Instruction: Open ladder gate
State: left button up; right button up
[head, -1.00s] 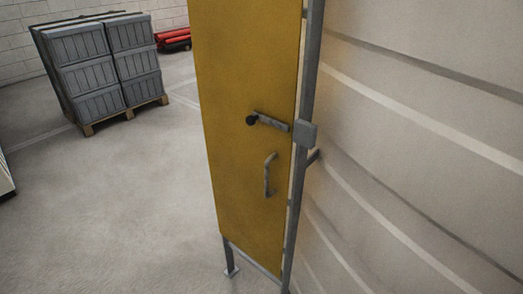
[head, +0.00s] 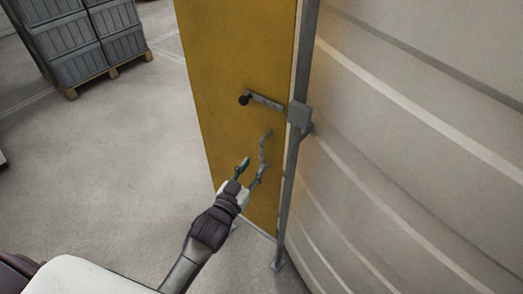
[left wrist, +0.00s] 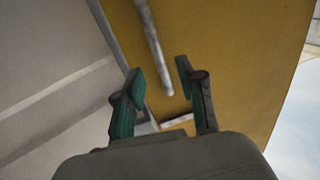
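The ladder gate is a tall yellow panel (head: 225,60), which also fills much of the left wrist view (left wrist: 240,60). It stands against a grey post (head: 293,165). A grey latch bar (head: 266,102) with a black knob (head: 244,99) crosses its edge toward a grey block (head: 299,114) on the post. Below it is a grey pull handle (head: 265,147), its lower end partly hidden by my left gripper. My left gripper (head: 252,171) is open just below and in front of the handle. In the left wrist view the open fingers (left wrist: 160,76) have a grey bar (left wrist: 152,40) ahead between them, apparently not gripped.
A large pale ribbed curved wall (head: 420,150) rises close on the right of the post. Grey crates (head: 75,40) on a wooden pallet (head: 110,72) stand at the far left. The concrete floor (head: 100,150) left of the gate is clear.

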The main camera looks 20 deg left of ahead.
aim_at(260, 157)
pick_arm(q)
jog(key=w, duration=0.4)
jog(key=w+d+p, duration=0.1)
jog(key=w, duration=0.1)
jog(key=shift+c, duration=0.2)
grip_shut()
